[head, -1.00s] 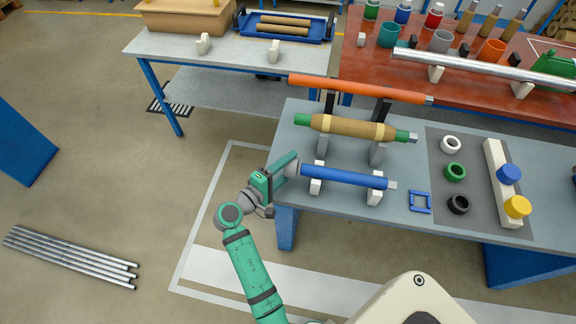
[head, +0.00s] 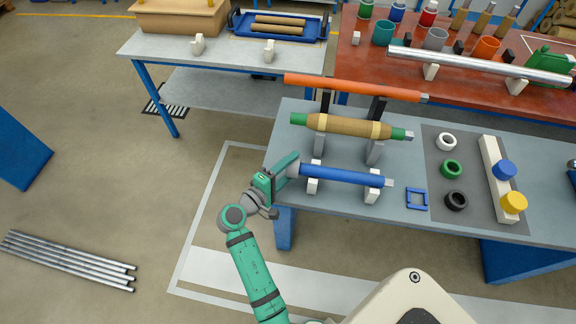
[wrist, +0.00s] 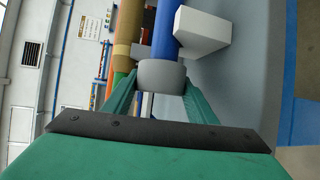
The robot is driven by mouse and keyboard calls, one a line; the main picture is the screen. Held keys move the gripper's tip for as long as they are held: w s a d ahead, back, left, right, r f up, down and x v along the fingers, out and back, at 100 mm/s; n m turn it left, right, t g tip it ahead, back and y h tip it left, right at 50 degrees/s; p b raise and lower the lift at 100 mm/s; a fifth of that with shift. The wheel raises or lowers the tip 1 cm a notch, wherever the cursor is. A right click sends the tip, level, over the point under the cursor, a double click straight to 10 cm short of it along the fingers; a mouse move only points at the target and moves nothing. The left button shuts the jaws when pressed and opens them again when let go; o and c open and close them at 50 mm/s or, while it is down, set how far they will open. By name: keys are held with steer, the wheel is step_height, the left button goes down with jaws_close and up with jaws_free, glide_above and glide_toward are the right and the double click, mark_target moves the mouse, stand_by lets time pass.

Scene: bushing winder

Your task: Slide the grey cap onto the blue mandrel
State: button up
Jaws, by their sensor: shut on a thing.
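The blue mandrel (head: 342,175) lies level on two white supports near the table's front left edge. It also shows in the wrist view (wrist: 166,32). My gripper (head: 288,167) is at the mandrel's left end, shut on the grey cap (wrist: 162,75). In the head view the grey cap (head: 293,169) is mostly covered by my gripper. The cap lines up with the mandrel and meets its left end with no visible gap. How far it sits over the end is hidden.
A brown wound roll with green ends (head: 350,127) and an orange bar (head: 352,88) lie behind the mandrel on supports. White (head: 446,141), green (head: 451,169) and black (head: 456,200) rings sit at the right. A blue square frame (head: 416,199) lies near the mandrel's right end.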

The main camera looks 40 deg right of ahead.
steer(key=shift+s+d, duration=0.8)
steer(key=shift+s, duration=0.15)
stand_by(1.2)
steer(key=o, duration=1.3)
steer(key=shift+c, duration=0.2)
steer(key=v, duration=1)
steer(key=shift+a, duration=0.4)
steer(key=shift+s, duration=0.1)
